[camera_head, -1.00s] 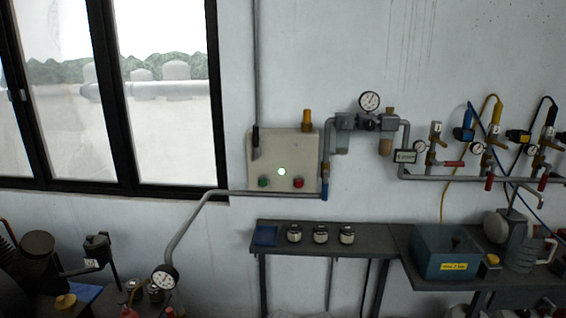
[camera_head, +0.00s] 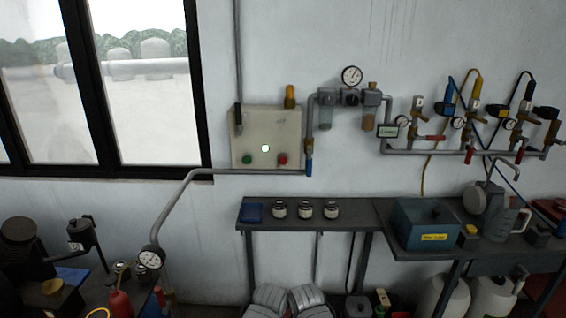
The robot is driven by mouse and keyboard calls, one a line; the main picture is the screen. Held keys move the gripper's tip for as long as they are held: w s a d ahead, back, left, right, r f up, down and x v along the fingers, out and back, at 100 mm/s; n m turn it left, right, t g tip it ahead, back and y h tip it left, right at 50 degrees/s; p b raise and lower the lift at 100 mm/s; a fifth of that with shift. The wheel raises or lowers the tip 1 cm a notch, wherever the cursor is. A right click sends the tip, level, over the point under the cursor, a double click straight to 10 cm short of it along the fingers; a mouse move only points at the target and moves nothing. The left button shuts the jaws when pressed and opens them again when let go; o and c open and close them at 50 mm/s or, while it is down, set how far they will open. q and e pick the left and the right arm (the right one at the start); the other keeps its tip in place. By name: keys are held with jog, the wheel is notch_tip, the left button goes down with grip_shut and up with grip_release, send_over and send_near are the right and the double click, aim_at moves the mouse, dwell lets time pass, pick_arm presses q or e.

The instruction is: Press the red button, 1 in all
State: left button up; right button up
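The red button (camera_head: 282,160) sits at the lower right of a pale control box (camera_head: 258,125) on the wall, left of the middle of the head view. A green button (camera_head: 247,160) is at the lower left of the same box. A lit whitish-green lamp (camera_head: 265,148) is between and slightly above them. The red button is unobstructed; whether it is pressed in cannot be told at this size. Neither of my grippers is in view.
A grey pipe (camera_head: 240,172) runs just under the box, with a blue-handled valve (camera_head: 309,162) to its right. Below stands a dark bench (camera_head: 365,214) with several small jars. Gauges and machinery fill the lower left, and a blue box (camera_head: 425,222) stands to the right.

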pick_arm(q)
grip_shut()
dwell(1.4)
